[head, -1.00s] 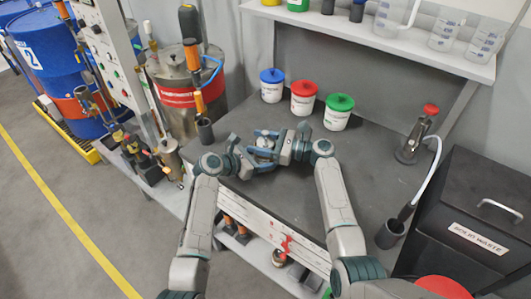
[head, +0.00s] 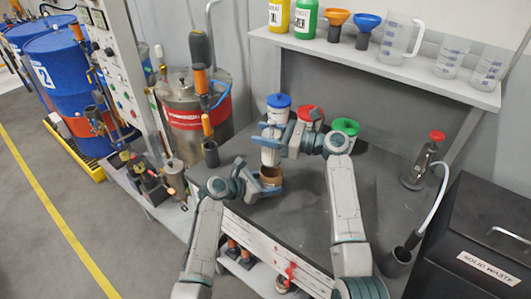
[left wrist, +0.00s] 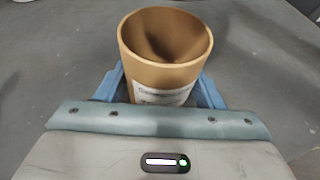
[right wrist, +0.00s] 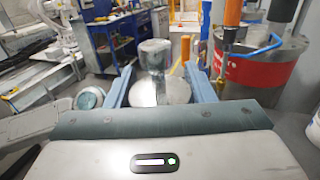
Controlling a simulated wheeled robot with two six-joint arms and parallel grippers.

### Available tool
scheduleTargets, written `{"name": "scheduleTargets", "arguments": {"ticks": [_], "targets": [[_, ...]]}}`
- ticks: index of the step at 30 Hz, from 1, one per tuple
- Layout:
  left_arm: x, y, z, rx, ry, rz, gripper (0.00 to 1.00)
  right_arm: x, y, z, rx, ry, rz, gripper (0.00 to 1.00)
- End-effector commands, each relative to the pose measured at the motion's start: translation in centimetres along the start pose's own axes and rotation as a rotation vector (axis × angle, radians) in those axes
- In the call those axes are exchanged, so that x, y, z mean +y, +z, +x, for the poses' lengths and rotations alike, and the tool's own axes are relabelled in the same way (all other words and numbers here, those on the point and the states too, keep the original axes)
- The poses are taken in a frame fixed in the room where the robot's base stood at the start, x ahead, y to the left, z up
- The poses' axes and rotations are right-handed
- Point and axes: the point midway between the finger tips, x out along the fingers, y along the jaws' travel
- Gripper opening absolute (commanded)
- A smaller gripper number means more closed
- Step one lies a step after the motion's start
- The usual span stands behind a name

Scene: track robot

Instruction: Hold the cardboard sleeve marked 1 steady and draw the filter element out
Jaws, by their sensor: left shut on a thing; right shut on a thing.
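The brown cardboard sleeve (head: 270,175) stands upright at the bench's front part. My left gripper (head: 258,188) is shut around it. In the left wrist view the sleeve (left wrist: 160,72) has an open top, an empty-looking inside and a white label; its number is not readable. The pale filter element (head: 269,155) hangs right above the sleeve, and its lower end appears clear of the rim. My right gripper (head: 276,138) is shut on its upper part. In the right wrist view the filter element (right wrist: 154,57) sits between the fingers.
Blue-lidded (head: 278,101), red-lidded (head: 310,113) and green-lidded (head: 345,127) tubs stand behind the right gripper. A shelf (head: 400,72) with bottles, funnels and jugs overhangs the back. A black solid waste bin (head: 470,235) stands at right. A steel drum (head: 195,125) is at left.

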Motion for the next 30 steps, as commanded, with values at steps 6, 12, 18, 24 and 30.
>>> {"name": "scheduleTargets", "arguments": {"ticks": [6,12,18,24,30], "targets": [[0.0,-0.1,0.0,0.001,0.000,0.000,0.34,-0.1,4.2,0.0,-0.001,0.000,-0.004,0.24],[0.0,-0.1,0.0,0.001,0.000,0.000,0.34,0.0,5.5,0.0,0.001,-0.001,-0.001,0.24],[0.0,-0.1,0.0,0.001,0.000,0.000,0.34,0.0,5.5,0.0,0.001,0.000,0.000,0.24],[0.0,-0.1,0.0,0.001,0.000,0.000,0.87,0.0,5.5,0.0,0.001,0.000,0.000,0.24],[0.0,0.0,0.0,0.000,0.000,0.000,0.87,0.0,5.5,0.0,0.000,0.000,0.000,0.24]]}}
